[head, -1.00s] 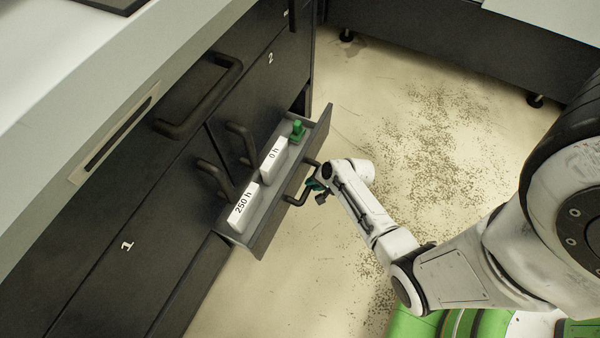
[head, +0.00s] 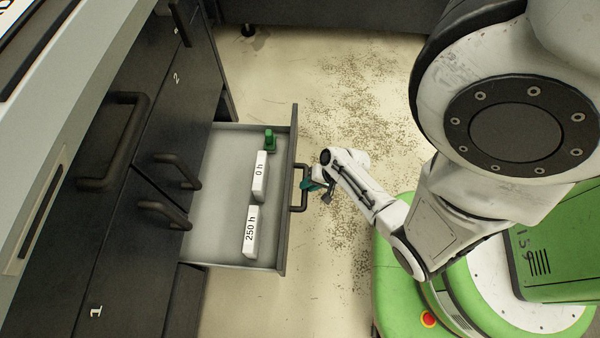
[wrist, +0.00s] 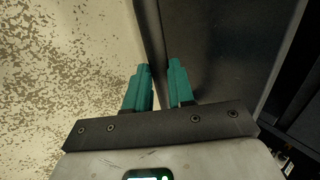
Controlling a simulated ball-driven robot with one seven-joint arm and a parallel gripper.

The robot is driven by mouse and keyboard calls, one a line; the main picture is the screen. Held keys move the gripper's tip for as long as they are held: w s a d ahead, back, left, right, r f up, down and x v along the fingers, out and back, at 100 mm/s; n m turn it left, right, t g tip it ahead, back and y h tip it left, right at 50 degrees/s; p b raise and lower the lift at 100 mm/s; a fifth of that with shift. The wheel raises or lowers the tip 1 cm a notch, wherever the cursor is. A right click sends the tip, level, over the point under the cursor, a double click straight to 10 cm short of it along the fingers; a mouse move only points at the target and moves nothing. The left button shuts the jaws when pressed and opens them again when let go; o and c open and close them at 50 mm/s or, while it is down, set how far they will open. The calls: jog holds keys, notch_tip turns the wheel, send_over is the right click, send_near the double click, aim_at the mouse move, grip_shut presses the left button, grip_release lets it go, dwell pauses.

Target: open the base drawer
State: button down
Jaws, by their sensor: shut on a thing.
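The base drawer (head: 225,245) stands pulled well out of the dark cabinet in the head view. Inside it are a white block marked "0 h" (head: 260,178), a white block marked "250 h" (head: 250,232) and a small green item (head: 270,140). The dark bar handle (head: 304,197) is on the drawer's front. My gripper (head: 309,185), with teal fingers, is shut on this handle. In the wrist view my gripper (wrist: 160,80) has its fingers on either side of the dark bar (wrist: 152,40). The fingertip contact is partly hidden in the head view.
Cabinet doors marked 1 (head: 97,312) and 2 (head: 177,78) stand left of and behind the drawer, with protruding bar handles. Speckled floor (head: 345,105) lies open to the right of the drawer. A dark cabinet base (head: 340,15) runs along the back.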

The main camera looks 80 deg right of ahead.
jog(key=shift+s+f, duration=0.1)
jog(key=shift+s, duration=0.45)
jog(key=c, duration=1)
grip_release()
jog(key=shift+o, duration=0.2)
jog(key=p+v, duration=0.4)
jog(key=v, duration=0.6)
jog(key=shift+s+r, duration=0.15)
jog(key=shift+r, duration=0.25)
